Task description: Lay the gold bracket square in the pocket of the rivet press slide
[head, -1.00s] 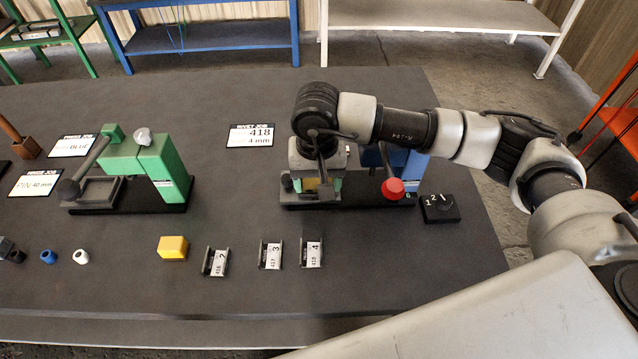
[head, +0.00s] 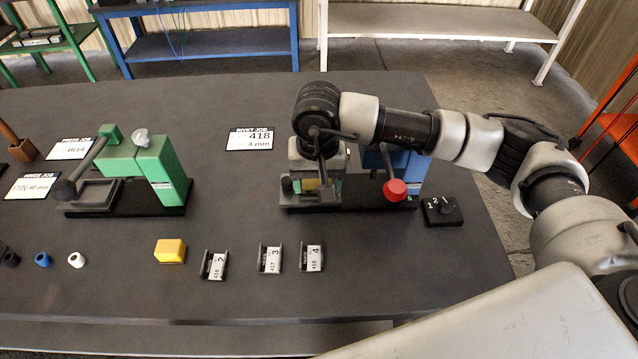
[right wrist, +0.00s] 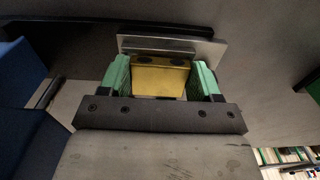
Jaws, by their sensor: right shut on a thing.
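The gold bracket (right wrist: 160,80) sits between the two green finger pads of my right gripper (right wrist: 160,70) in the right wrist view. The gripper is shut on it. In the head view my right gripper (head: 318,186) points down over the left part of the rivet press base (head: 355,204), and only a small gold patch of the bracket (head: 309,186) shows. The blue rivet press (head: 408,172) with its red knob stands just to the right. The slide's pocket is mostly hidden by the gripper; I cannot tell whether the bracket touches it. My left gripper is not in view.
A green press (head: 160,165) stands on the left. A yellow block (head: 170,251) and several dark numbered holders (head: 270,258) lie in front. A 418, 4 mm card (head: 250,139) lies behind.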

